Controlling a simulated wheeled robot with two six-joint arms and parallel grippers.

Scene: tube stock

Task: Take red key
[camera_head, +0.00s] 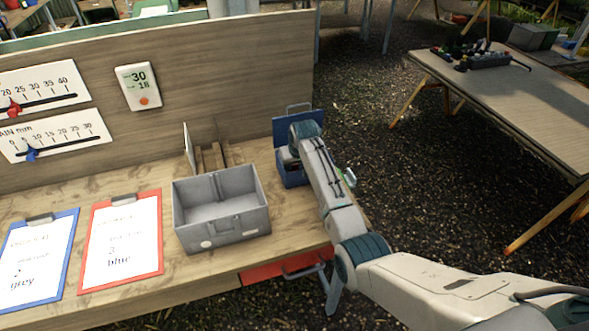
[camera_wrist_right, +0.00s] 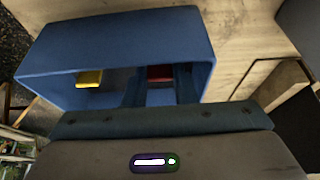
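A blue box (camera_head: 291,176) with its lid (camera_head: 285,127) raised stands at the right end of the workbench. In the right wrist view the blue box (camera_wrist_right: 120,42) is seen through its opening. A small red thing (camera_wrist_right: 160,72), likely the red key, is inside, and a yellow thing (camera_wrist_right: 89,78) is inside to its left. My right gripper (camera_wrist_right: 160,90) reaches into the box, with a dark finger on each side of the red thing. Whether the fingers touch or grip it cannot be told. In the head view my right arm hides the gripper's tips. My left gripper is not in view.
A grey open bin (camera_head: 222,225) stands left of the blue box. Red (camera_head: 120,241) and blue-edged (camera_head: 36,262) clipboards lie further left. An upright wooden panel (camera_head: 215,60) backs the bench. A red drawer (camera_head: 283,268) is under the front edge. Another table (camera_head: 530,105) stands at right.

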